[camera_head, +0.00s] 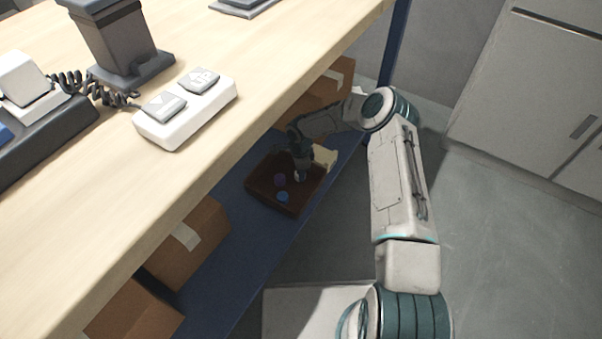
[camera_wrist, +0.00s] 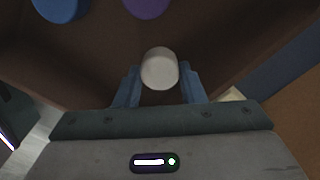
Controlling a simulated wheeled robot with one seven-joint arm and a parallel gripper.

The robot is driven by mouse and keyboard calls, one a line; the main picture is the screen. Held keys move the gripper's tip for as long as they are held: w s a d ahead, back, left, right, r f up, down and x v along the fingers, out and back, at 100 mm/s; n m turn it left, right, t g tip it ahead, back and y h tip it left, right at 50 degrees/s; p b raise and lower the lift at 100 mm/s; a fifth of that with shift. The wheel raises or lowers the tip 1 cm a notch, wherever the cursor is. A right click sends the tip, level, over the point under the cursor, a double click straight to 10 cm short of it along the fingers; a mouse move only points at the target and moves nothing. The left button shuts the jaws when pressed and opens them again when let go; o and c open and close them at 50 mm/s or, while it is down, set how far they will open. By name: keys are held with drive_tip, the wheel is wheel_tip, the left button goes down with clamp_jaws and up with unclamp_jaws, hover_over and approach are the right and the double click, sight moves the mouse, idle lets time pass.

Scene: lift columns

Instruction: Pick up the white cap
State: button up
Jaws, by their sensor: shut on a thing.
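The white cap (camera_wrist: 159,69) is a small, pale round piece in the middle of the wrist view. My gripper (camera_wrist: 158,88) is shut on it, with one blue-grey finger on each side. The brown tray (camera_head: 262,192) is on the blue lower shelf under the table, and my gripper (camera_head: 300,172) reaches down into it. In the head view the cap (camera_head: 297,177) is a tiny pale spot at the fingertips. Whether the cap touches the tray floor I cannot tell.
A blue cap (camera_head: 282,197) and a purple cap (camera_head: 280,180) lie in the tray. Cardboard boxes (camera_head: 188,240) stand on the blue shelf (camera_head: 226,232) on both sides. The wooden tabletop (camera_head: 240,130) overhangs the shelf. Grey floor (camera_head: 500,240) is free at the right.

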wheel_tip(320, 180, up, 5)
drive_tip(key=shift+r+p, duration=0.1)
drive_tip(key=shift+p, duration=1.15)
drive_tip(key=d+r+p, duration=0.4)
drive_tip(key=d+r, duration=0.3)
drive_tip(key=d, duration=0.4)
drive_tip(key=shift+s+d+r, duration=0.25)
drive_tip(key=shift+s+d, duration=0.05)
drive_tip(key=shift+d, duration=0.05)
